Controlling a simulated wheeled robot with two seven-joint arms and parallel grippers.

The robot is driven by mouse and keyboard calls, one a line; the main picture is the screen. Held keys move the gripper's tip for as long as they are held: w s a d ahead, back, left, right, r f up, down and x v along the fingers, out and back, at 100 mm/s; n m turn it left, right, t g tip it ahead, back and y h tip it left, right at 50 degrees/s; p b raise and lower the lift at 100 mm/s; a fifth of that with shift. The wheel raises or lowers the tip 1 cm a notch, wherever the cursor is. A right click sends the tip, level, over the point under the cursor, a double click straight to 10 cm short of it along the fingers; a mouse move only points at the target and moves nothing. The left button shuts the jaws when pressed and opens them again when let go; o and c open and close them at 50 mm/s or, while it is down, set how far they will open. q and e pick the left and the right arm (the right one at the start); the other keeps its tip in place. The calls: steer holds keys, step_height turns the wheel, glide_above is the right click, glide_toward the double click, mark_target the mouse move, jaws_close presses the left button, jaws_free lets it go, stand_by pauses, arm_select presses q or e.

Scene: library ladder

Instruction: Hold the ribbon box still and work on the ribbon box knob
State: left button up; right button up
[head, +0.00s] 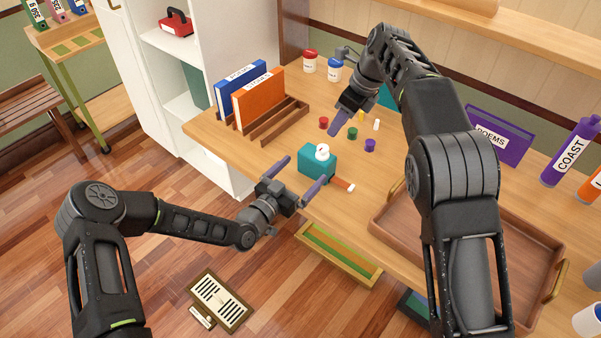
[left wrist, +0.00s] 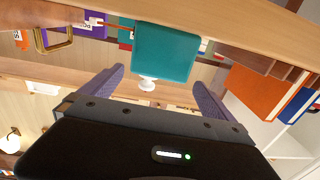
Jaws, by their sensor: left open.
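The ribbon box (head: 313,165) is a teal block near the front edge of the wooden table. Its white knob (head: 322,152) stands on top. In the left wrist view the ribbon box (left wrist: 165,52) and the knob (left wrist: 147,85) show ahead, between the finger lines. My left gripper (head: 307,169) is open at the front of the box, one finger towards each side; the wrist view shows gaps between box and fingers. My right gripper (head: 341,121) is above the table behind the box, clear of the knob; its finger gap is not clear.
An orange-brown rod with a white end (head: 342,184) lies beside the box. Small coloured pieces (head: 353,133) stand behind it. A wooden rack (head: 275,125) with blue and orange binders is left. A wooden tray (head: 382,224) is right, under my right arm.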

mark_target(311, 163)
arm_select(q)
steer(key=shift+w, duration=0.1)
steer(key=x, duration=0.7)
steer(key=shift+w+d, duration=0.2)
steer(key=shift+w, duration=0.05)
steer(key=shift+c, duration=0.4)
